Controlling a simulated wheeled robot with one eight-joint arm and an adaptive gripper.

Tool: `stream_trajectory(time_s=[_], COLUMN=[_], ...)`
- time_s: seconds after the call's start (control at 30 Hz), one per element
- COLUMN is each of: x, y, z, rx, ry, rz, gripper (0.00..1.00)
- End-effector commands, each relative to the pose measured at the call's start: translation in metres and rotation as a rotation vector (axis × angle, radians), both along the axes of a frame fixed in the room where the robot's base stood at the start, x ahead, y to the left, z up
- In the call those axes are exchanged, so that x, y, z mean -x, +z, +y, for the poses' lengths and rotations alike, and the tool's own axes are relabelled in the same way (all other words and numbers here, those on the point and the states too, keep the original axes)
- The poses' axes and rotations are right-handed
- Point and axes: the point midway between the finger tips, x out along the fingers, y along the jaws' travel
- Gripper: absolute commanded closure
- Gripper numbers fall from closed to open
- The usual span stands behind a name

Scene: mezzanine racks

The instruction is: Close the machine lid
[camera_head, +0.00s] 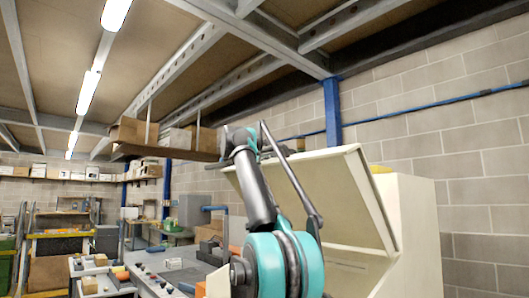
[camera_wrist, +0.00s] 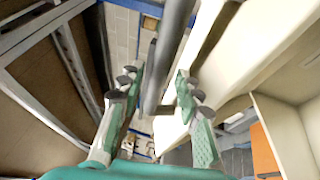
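The cream machine (camera_head: 415,235) stands at the right, with its lid (camera_head: 335,190) raised and tilted above an open front. A thin grey bar (camera_head: 291,175) runs along the front of the lid, partly behind my arm. My gripper (camera_head: 242,138) is at the bar's upper left, high beside the lid; its fingers are hard to make out there. In the wrist view my gripper (camera_wrist: 158,82) has its two fingers spread apart. A dark grey bar (camera_wrist: 172,45) passes between or just beyond them; contact is not clear. The lid (camera_wrist: 213,50) lies to the right of the fingers.
A grey workbench (camera_head: 165,268) with small parts stands at the lower left. A shelf with boxes (camera_head: 135,131) hangs beyond my gripper. A blue post (camera_head: 332,115) and block wall (camera_head: 455,150) stand behind the machine. Ceiling beams run overhead.

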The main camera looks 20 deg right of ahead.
Motion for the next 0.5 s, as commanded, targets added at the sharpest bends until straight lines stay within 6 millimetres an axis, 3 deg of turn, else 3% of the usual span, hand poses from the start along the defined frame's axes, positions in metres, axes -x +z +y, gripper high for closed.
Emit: stream_trajectory(time_s=[0.03, 0.23, 0.5], x=[0.0000, 0.0001, 0.0001], y=[0.0000, 0.0000, -0.0001], z=[0.0001, 0.0002, 0.0002], rx=[0.000, 0.000, 0.000], ry=[0.000, 0.000, 0.000], rz=[0.000, 0.000, 0.000], gripper=[0.76, 1.00, 1.00])
